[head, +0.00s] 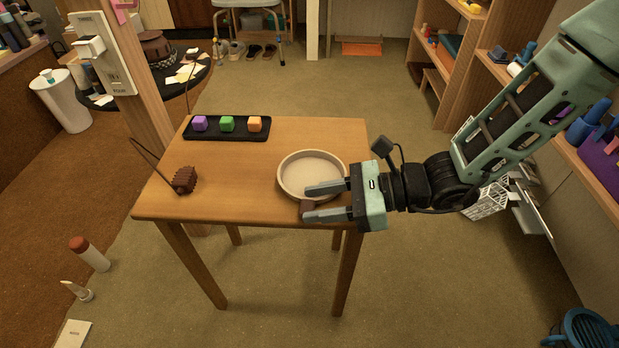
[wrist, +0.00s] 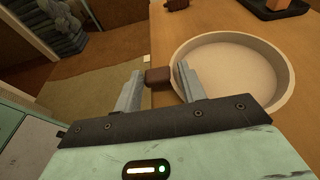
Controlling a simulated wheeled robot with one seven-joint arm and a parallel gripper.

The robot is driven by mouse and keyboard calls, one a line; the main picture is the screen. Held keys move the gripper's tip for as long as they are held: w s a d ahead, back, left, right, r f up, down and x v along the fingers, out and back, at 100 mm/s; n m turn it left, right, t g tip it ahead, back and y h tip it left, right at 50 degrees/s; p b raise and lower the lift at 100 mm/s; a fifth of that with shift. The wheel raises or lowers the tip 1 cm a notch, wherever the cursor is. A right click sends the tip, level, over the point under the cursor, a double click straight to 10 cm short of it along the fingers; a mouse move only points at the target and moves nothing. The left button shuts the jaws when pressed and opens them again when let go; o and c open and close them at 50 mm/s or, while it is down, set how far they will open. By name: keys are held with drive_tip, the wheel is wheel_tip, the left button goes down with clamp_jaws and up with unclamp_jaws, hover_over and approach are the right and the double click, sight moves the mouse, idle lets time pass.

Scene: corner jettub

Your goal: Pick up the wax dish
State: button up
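The wax dish, which I take to be the round cream dish (head: 311,168), sits flat at the right front of the wooden table. It also shows at the right of the wrist view (wrist: 235,70). A small brown block (head: 307,206) is at its near rim, like a handle; whether it is joined is partly hidden. My gripper (head: 326,201) reaches in from the right with its fingers apart. In the wrist view the brown block (wrist: 158,77) shows between the fingertips, and the right finger overlaps the dish's rim. I see no clear grip on it.
A black tray (head: 225,134) with purple, green and orange cubes lies at the table's back left. A brown ridged block (head: 185,180) lies at the left. The table (head: 235,185) is clear in the middle. Shelves (head: 456,60) stand at the right.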

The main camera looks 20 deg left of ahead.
drive_tip(key=shift+f, duration=0.1)
drive_tip(key=c, duration=0.4)
